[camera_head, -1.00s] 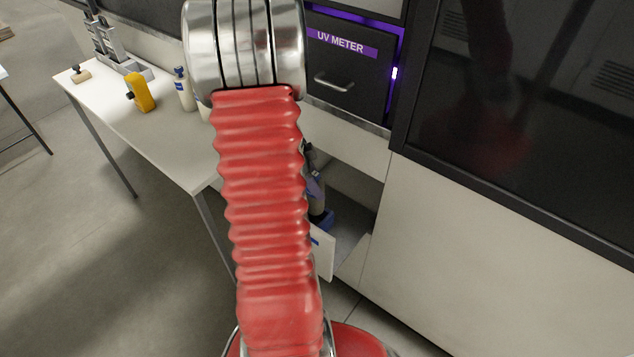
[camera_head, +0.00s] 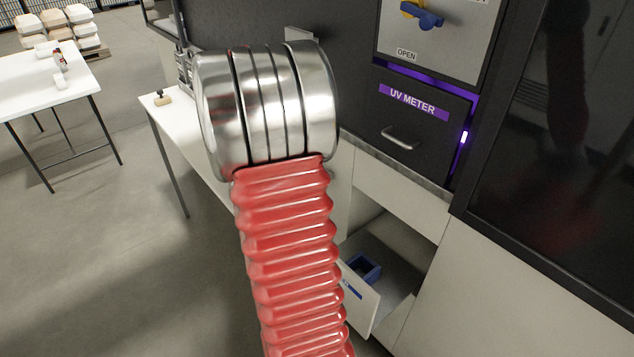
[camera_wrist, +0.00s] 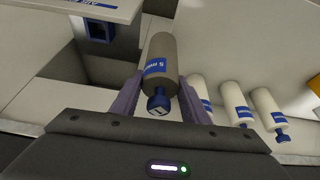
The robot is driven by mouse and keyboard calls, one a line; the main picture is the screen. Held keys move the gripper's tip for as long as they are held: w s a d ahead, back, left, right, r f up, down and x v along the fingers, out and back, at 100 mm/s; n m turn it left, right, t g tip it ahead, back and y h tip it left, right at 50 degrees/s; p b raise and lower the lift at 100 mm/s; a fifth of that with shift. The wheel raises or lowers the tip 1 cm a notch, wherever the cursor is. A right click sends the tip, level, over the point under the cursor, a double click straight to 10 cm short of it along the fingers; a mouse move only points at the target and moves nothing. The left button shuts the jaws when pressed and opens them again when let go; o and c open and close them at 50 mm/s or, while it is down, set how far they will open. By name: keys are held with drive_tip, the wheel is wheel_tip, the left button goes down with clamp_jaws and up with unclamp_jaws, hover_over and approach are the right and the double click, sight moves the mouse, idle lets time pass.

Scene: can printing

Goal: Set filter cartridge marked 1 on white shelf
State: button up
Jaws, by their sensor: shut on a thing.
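In the wrist view my gripper (camera_wrist: 157,92) is shut on a grey-brown filter cartridge (camera_wrist: 161,52) with a blue label and a blue cap. A small mark on the cap faces the camera, but I cannot read it surely. In the head view my red bellows arm hides the gripper and the cartridge. A white shelf-like table (camera_head: 168,122) runs along the wall at left, partly behind my arm. Several pale cartridges with blue labels and caps, one of them the middle one (camera_wrist: 236,103), show right of the gripper in the wrist view.
A low cabinet compartment stands open, with a blue holder (camera_head: 364,266) that looks empty inside and a white door or drawer front (camera_head: 358,297). The UV METER drawer (camera_head: 420,115) is above it. A wooden-handled stamp (camera_head: 162,97) stands on the table. Another white table (camera_head: 30,95) is at far left.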

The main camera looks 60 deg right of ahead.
drive_tip(key=w+a+r+n+t, duration=0.2)
drive_tip(key=w+a+n, duration=0.3)
drive_tip(key=w+a, duration=0.55)
drive_tip(key=w+a+r+n+t, duration=0.2)
drive_tip(key=w+a+n, duration=0.3)
drive_tip(key=w+a, duration=0.55)
drive_tip(key=w+a+r+n+y, duration=0.1)
drive_tip(key=w+a+n, duration=0.1)
drive_tip(key=a, duration=0.6)
drive_tip(key=w+a+r+n+t+y, duration=0.1)
drive_tip(key=w+a+n, duration=0.1)
drive_tip(key=a, duration=0.7)
drive_tip(key=w+a+r+n+y, duration=0.1)
drive_tip(key=w+a+n, duration=0.2)
drive_tip(key=a, duration=0.6)
drive_tip(key=shift+r+n+t, duration=0.25)
drive_tip(key=shift+n+t, duration=0.15)
drive_tip(key=shift+n, duration=0.4)
drive_tip(key=shift+a, duration=0.1)
